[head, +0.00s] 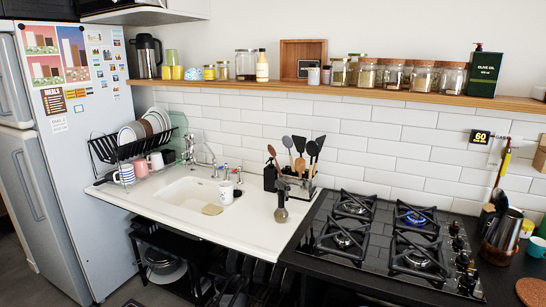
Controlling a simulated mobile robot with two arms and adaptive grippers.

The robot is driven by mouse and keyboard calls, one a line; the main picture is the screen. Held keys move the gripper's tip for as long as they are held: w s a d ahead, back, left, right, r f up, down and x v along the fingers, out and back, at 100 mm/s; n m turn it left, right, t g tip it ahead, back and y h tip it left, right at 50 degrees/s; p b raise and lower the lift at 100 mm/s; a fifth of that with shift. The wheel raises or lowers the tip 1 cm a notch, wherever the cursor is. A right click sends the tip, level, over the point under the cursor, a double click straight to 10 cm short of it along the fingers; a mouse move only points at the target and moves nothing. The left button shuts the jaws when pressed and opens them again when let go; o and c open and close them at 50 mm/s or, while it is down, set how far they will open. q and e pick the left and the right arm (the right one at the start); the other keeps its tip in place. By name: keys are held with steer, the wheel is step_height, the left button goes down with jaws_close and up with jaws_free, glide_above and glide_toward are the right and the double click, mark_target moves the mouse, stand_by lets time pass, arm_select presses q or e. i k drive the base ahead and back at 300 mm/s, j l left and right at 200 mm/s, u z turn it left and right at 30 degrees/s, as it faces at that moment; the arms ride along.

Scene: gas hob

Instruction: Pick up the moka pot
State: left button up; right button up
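I cannot single out a moka pot with certainty. A shiny metal vessel (508,228) with dark parts at its upper left stands on the dark counter right of the hob, at the right edge of the head view. A small dark-handled metal item (281,213) is at the front of the white counter, left of the hob; its shape is too small to tell. Neither of my grippers shows in the view.
A utensil holder (298,180) stands behind the counter item. A white sink (190,200) and dish rack (140,150) are left.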

mark_target(496, 257)
steer(key=z, duration=1.45)
